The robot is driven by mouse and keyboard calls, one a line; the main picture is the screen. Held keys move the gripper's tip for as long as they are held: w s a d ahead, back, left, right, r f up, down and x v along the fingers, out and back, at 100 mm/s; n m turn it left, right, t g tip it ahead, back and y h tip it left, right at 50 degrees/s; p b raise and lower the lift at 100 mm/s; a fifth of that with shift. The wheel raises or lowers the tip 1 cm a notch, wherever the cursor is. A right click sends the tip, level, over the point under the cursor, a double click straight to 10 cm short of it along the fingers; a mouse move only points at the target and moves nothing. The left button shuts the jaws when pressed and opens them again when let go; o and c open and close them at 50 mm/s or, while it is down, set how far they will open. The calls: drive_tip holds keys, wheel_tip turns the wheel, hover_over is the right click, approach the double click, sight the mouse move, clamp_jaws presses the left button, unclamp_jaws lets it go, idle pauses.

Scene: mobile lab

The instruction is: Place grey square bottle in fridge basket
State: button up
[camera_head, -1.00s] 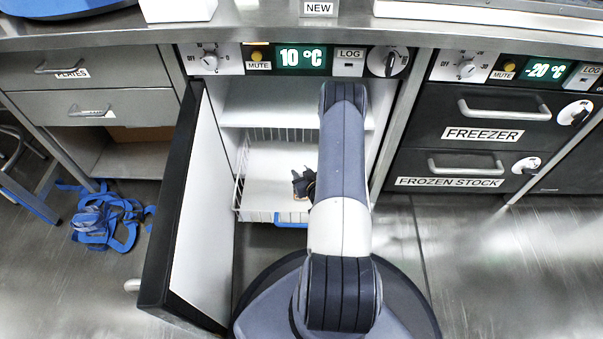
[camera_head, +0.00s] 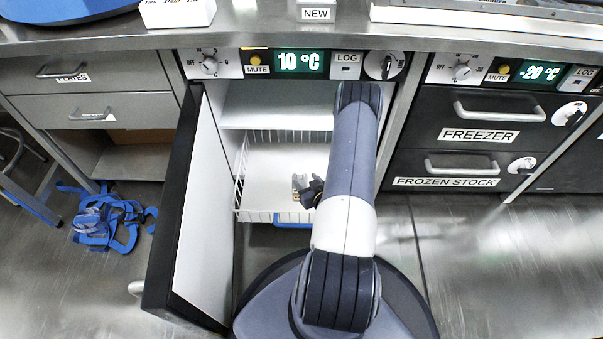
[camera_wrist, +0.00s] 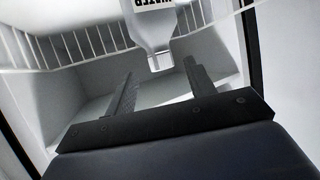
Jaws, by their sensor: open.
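The grey bottle (camera_head: 299,184) stands in the white wire fridge basket (camera_head: 262,216), near its front, in the head view. In the wrist view the bottle (camera_wrist: 152,28) is pale, with a dark-lettered label cut off by the top edge and its narrow neck towards my fingers. My gripper (camera_head: 314,190) is just right of the bottle in the head view, partly hidden by my arm. In the wrist view my gripper (camera_wrist: 162,75) has its fingers spread, with nothing held between them; the bottle lies beyond the tips.
The fridge door (camera_head: 205,215) stands open on the left. A white shelf (camera_head: 275,105) is above the basket. Closed freezer drawers (camera_head: 470,120) are on the right. Blue straps (camera_head: 105,218) lie on the floor at left. The counter (camera_head: 250,30) overhangs the fridge.

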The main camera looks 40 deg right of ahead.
drive_tip(key=v, duration=0.6)
drive_tip(key=shift+p, duration=0.45)
idle(0.6)
